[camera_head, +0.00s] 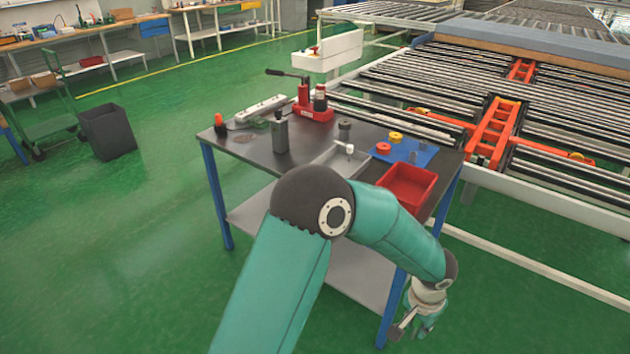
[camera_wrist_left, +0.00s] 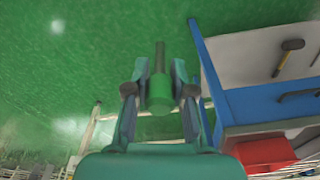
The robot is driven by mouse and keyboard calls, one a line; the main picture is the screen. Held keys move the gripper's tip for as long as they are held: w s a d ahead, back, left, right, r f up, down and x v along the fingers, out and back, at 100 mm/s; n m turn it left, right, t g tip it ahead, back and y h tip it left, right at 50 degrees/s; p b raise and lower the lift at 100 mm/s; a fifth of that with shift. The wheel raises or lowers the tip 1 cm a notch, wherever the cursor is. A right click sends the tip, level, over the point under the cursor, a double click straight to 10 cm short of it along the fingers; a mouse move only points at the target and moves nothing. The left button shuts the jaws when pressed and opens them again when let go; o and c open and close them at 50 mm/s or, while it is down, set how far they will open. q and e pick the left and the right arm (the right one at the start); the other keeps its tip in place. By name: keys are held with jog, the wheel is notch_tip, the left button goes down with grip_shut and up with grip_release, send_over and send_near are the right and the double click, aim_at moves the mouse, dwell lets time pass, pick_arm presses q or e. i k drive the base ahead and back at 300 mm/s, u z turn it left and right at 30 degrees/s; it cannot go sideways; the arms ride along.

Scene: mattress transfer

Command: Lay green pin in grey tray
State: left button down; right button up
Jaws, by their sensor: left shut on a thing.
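The green pin (camera_wrist_left: 160,92) is a green cylinder with a thinner dark shaft, gripped between both fingers of my left gripper (camera_wrist_left: 160,95) in the left wrist view. In the head view my left gripper (camera_head: 420,322) hangs low at the lower right, beside the table's front right leg and below the tabletop. I cannot make out the pin clearly there. The grey tray (camera_head: 327,158) lies on the table, partly hidden behind my arm's elbow; a small light-grey piece stands in or at it. My right gripper does not show.
The table (camera_head: 245,150) also bears a red tray (camera_head: 425,199), a blue mat (camera_head: 424,157) with yellow and red rings, a dark grey upright block (camera_head: 281,135) and a red lever tool (camera_head: 312,108). A hammer (camera_wrist_left: 289,52) lies on the lower shelf. A roller conveyor is behind.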

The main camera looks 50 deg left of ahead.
aim_at(344, 167)
jog(key=u, duration=0.2)
jog(key=k, duration=0.25)
jog(key=u, duration=0.45)
jog(key=i, duration=1.05)
jog(key=u, duration=0.05)
